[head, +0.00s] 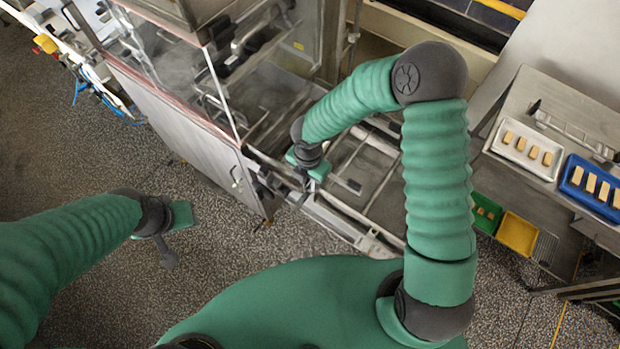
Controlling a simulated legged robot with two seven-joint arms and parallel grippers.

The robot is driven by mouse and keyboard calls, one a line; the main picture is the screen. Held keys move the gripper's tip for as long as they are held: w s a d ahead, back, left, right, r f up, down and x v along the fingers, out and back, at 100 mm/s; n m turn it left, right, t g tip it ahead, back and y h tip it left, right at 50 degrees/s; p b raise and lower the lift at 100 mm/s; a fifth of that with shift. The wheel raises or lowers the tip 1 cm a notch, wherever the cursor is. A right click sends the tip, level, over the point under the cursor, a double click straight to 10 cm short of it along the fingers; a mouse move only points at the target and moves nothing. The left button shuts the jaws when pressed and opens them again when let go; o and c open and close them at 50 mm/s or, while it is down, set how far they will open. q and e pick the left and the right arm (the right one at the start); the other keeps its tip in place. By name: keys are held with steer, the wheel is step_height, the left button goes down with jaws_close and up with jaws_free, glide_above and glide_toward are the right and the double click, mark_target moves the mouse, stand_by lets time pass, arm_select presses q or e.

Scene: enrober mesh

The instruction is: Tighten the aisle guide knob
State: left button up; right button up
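My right gripper (304,186) reaches to the front edge of the mesh-belt machine, its wrist bent down at the machine's rail. Small dark fittings (268,184) sit on the rail just left of it. The aisle guide knob may be among them, but I cannot single it out. The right fingers are small and dark against the rail, so I cannot tell whether they are open, shut or touching a knob. My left gripper (168,256) hangs over the speckled floor, apart from the machine. Its fingers show as one dark shape, and their opening is unclear.
The enrober cabinet (185,130) with its clear panel stands left of my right gripper. The mesh bed (365,170) lies behind my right forearm. At right, a steel table holds a white tray (506,142) and a blue tray (572,187) with pale bars.

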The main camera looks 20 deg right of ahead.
steer(key=shift+w+a, duration=0.15)
steer(key=shift+a, duration=0.2)
jaws_close()
steer(key=shift+d, duration=0.7)
arm_select(q)
steer(key=shift+a, duration=0.3)
arm_select(e)
steer(key=shift+a+r, duration=0.1)
steer(key=shift+a, duration=0.2)
